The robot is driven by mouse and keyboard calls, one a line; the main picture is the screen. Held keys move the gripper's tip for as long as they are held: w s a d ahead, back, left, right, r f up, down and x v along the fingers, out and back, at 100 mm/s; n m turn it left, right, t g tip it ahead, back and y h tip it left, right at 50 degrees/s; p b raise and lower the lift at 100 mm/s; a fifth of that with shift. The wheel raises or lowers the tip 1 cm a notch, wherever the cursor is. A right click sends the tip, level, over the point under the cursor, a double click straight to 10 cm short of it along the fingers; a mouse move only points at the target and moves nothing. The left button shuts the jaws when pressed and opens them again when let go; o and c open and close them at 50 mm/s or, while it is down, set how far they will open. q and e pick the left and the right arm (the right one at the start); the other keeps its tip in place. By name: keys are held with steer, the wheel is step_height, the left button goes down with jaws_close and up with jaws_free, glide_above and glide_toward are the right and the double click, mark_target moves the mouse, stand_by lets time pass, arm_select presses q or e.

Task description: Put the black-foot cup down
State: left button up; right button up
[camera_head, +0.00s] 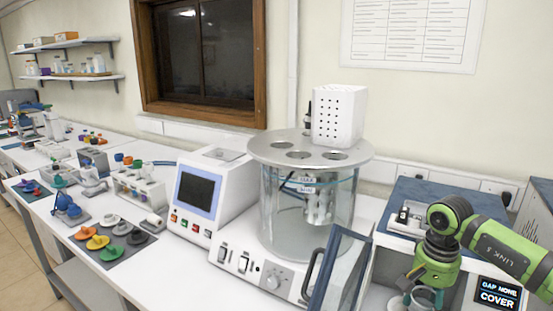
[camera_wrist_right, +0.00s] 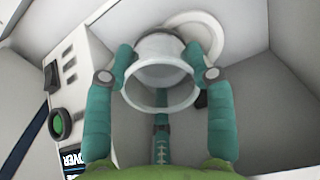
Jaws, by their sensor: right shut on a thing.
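My right gripper (camera_head: 424,297) is low at the right of the head view, in front of the device with the blue top. In the right wrist view its teal fingers (camera_wrist_right: 160,75) are shut on the sides of a clear, whitish cup (camera_wrist_right: 158,48). The cup's round open rim faces the camera. Its foot is hidden, so I cannot see its colour or whether it touches anything. A pale round disc (camera_wrist_right: 212,32) lies just beyond the cup, partly covered by it and a finger. My left gripper is not in view.
The device's screen (camera_head: 498,293) reads "CAP NONE COVER". A green button (camera_wrist_right: 57,123) is on a white panel left of the gripper. Grey walls flank the cup. A glass bath (camera_head: 285,220) with a hinged dark-framed panel (camera_head: 340,270) stands to the left.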

steer(key=shift+s+a, duration=0.15)
steer(key=shift+s, duration=0.45)
steer(key=shift+s+a+r, duration=0.15)
steer(key=shift+a, duration=0.1)
steer(key=a, duration=0.1)
steer(key=s+a+n, duration=0.1)
steer(key=a, duration=0.1)
steer(key=s+a+n, duration=0.1)
steer(key=a, duration=0.1)
steer(key=shift+s+a+f, duration=0.1)
steer(key=shift+a+f, duration=0.05)
steer(key=shift+f, duration=0.1)
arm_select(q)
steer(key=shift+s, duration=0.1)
arm_select(e)
steer(key=s+a+n, duration=0.4)
steer(key=s+a, duration=0.3)
steer(key=s, duration=0.3)
steer(key=shift+s+a, duration=0.2)
steer(key=shift+s, duration=0.1)
steer(key=shift+a, duration=0.15)
